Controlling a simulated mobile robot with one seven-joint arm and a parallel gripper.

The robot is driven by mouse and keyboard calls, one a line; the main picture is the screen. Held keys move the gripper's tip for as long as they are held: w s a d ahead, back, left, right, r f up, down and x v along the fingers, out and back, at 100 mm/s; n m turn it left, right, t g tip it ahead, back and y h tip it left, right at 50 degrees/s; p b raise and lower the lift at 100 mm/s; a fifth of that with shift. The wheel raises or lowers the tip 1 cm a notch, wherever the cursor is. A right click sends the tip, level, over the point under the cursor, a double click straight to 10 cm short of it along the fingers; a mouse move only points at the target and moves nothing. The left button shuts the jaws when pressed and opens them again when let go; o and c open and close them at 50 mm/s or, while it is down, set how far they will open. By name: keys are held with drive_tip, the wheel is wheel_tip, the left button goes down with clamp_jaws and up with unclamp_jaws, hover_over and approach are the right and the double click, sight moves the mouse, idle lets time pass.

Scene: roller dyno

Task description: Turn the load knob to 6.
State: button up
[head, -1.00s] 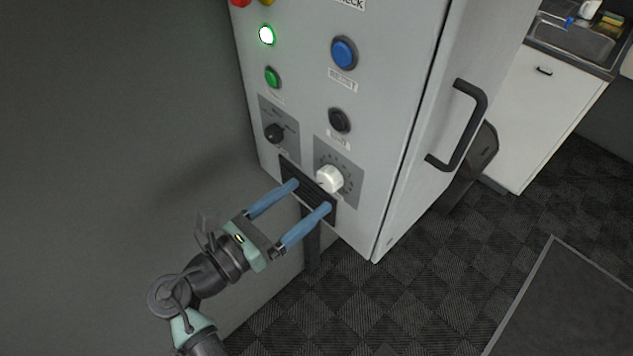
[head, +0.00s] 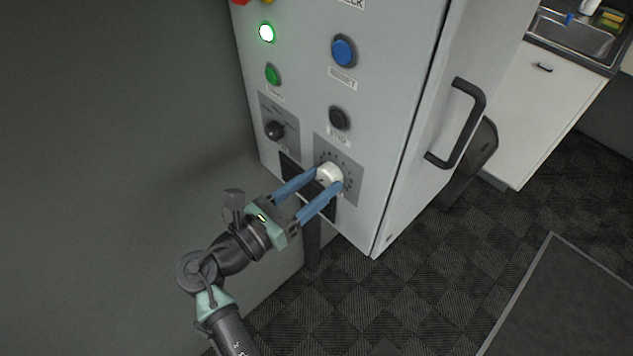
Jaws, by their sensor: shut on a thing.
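The load knob (head: 329,173) is a white round knob on a grey dial plate (head: 352,187) low on the front of the cabinet. Tick marks ring it; their numbers and the knob's pointer are too small to read. My gripper (head: 328,178) reaches in from the lower left, its two blue fingers on either side of the white knob and shut on it. The fingers cover part of the knob's left and lower sides.
A black selector knob (head: 275,130) sits to the left. Above are a black button (head: 340,118), a blue button (head: 343,51), a green button (head: 272,75) and a lit white-green lamp (head: 266,33). The cabinet's black handle (head: 467,125) sticks out at right.

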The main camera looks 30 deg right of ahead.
clamp_jaws()
